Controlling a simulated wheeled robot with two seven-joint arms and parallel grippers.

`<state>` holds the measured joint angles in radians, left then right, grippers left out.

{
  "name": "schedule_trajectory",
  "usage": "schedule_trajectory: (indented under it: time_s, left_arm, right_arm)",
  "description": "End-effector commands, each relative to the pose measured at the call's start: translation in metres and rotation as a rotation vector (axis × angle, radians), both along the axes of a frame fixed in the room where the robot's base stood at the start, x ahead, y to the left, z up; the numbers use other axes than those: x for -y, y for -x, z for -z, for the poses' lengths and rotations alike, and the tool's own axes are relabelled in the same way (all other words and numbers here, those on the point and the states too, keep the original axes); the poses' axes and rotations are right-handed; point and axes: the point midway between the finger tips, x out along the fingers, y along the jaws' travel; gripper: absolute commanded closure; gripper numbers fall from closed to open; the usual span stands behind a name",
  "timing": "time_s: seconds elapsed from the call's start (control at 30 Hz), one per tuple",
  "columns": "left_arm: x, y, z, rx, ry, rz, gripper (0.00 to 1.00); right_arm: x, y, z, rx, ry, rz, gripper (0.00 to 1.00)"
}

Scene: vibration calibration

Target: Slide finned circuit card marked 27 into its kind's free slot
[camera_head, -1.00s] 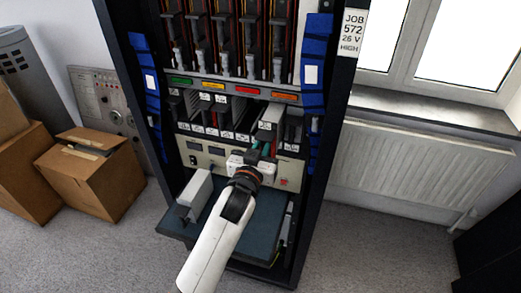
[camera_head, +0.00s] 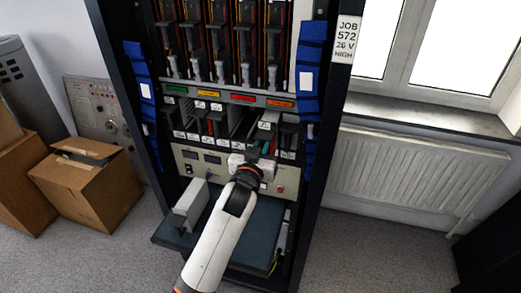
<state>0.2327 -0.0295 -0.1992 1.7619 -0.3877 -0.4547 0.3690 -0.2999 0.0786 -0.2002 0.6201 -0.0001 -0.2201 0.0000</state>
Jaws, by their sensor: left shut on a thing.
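My left gripper (camera_head: 256,153) is in front of the lower card row of the rack, right of the middle. It is shut on a card (camera_head: 267,119) with a pale grey side and a bit of green near the jaws. The card appears to be partly in a slot of that row; the gripper hides its front end and I cannot read its number. The card row (camera_head: 190,133) has several dark card fronts with white labels, and a dark gap shows left of the held card. My right gripper is not in view.
A grey box-like piece (camera_head: 191,203) stands on the pull-out shelf (camera_head: 245,232) below. Above are coloured labels (camera_head: 210,93) and a row of tall modules (camera_head: 220,45). Blue straps (camera_head: 311,70) hang on the rack posts. Cardboard boxes (camera_head: 88,185) sit at left, a radiator (camera_head: 415,175) at right.

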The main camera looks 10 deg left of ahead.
Motion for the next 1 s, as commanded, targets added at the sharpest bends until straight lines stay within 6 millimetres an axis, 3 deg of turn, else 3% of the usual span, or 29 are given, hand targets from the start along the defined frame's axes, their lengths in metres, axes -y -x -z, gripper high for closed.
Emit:
schedule_trajectory:
  time_s: [0.43,1.0]
  left_arm:
    - [0.001,-0.026,0.000,0.003,0.001,0.000,1.00]
    - [0.001,-0.031,-0.001,0.004,0.001,0.000,1.00]
  right_arm:
    - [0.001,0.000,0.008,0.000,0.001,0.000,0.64]
    - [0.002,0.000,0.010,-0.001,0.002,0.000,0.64]
